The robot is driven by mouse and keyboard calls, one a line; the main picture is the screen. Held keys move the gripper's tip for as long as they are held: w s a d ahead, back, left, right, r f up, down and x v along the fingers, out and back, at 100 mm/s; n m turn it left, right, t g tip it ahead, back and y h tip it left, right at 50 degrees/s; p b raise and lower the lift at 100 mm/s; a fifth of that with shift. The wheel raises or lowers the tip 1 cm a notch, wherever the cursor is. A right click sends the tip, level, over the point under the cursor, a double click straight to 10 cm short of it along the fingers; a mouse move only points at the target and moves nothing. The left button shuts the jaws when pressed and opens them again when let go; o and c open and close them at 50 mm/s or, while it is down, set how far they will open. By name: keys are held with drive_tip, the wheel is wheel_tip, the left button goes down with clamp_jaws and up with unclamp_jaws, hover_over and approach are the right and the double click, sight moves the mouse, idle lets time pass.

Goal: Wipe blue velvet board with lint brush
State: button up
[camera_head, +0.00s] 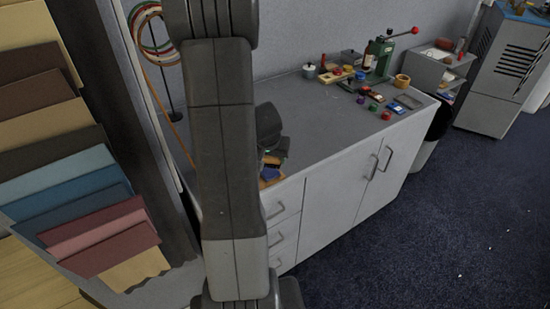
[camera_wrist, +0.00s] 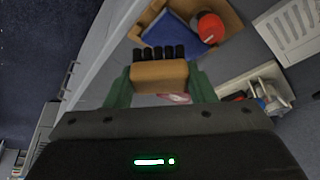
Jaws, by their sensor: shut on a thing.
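In the wrist view, my gripper (camera_wrist: 160,76) has its green fingers on both sides of a tan wooden lint brush (camera_wrist: 160,75) with black bristles and is shut on it. The bristles point to the top of the picture, toward the blue velvet board (camera_wrist: 165,32). The board lies in a wooden frame or tray with a red round thing (camera_wrist: 211,28) at its right. I cannot tell whether the bristles touch the board. In the head view, the blue board (camera_head: 270,173) shows small at the counter's front edge, partly hidden by my arm and gripper.
The grey counter (camera_head: 300,117) carries a green press (camera_head: 379,58), a wooden cup (camera_head: 402,80) and several small coloured items toward its far end. Its middle is mostly clear. Fabric swatches (camera_head: 75,190) stand at the left. A grey cabinet (camera_head: 503,70) stands at the right.

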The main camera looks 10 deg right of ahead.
drive_tip(key=shift+r+p, duration=1.15)
drive_tip(key=shift+r, duration=0.85)
drive_tip(key=shift+a, duration=0.1)
